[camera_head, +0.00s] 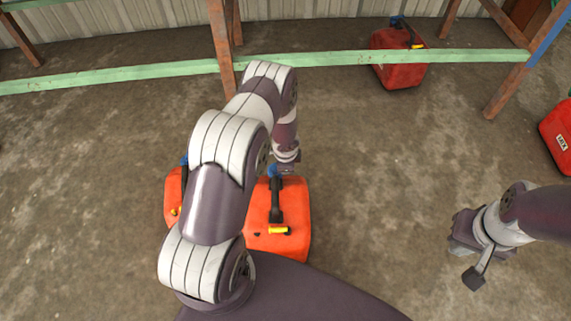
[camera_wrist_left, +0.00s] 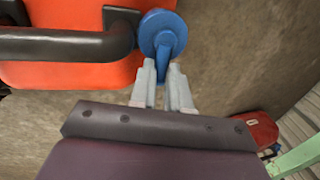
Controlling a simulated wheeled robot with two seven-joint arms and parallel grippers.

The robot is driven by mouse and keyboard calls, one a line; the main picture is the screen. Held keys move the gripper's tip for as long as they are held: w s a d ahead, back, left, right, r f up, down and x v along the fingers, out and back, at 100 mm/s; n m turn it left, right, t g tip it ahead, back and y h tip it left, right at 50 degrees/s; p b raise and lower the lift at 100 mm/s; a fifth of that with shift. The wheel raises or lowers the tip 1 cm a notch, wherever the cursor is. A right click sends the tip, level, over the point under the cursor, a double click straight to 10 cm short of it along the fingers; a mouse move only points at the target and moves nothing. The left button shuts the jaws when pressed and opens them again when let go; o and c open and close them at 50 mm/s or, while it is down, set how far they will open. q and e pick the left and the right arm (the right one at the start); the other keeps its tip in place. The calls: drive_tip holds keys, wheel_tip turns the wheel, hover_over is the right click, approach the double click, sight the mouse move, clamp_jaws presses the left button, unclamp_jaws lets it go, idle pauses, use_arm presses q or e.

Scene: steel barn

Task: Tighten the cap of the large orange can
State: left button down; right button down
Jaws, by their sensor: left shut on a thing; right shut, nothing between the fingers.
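The large orange can (camera_head: 295,205) stands on the floor in the middle of the head view, with a black handle (camera_head: 276,205) and a yellow spout (camera_head: 278,231). Its blue cap (camera_head: 272,170) is at the far end of the handle. In the left wrist view the blue cap (camera_wrist_left: 159,28) has a raised tab. My left gripper (camera_wrist_left: 165,75) is shut on this tab. In the head view my left gripper (camera_head: 285,168) is small and partly hidden at the cap. My right gripper (camera_head: 458,248) is shut and empty, low at the right, apart from the can.
Another orange can (camera_head: 173,190) stands left of it, mostly hidden behind my left arm. Red cans stand at the back (camera_head: 398,68) and right edge (camera_head: 557,140). A green beam (camera_head: 120,75) on brown posts crosses the back. Concrete floor between the can and my right gripper is clear.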

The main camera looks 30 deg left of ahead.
use_arm(q)
drive_tip(key=c, duration=1.1)
unclamp_jaws()
wheel_tip(320, 180, up, 12)
drive_tip(key=s+d+p, duration=0.1)
drive_tip(key=s+p, duration=0.1)
drive_tip(key=p, duration=0.3)
drive_tip(key=shift+s+r, duration=0.15)
drive_tip(key=shift+r, duration=0.05)
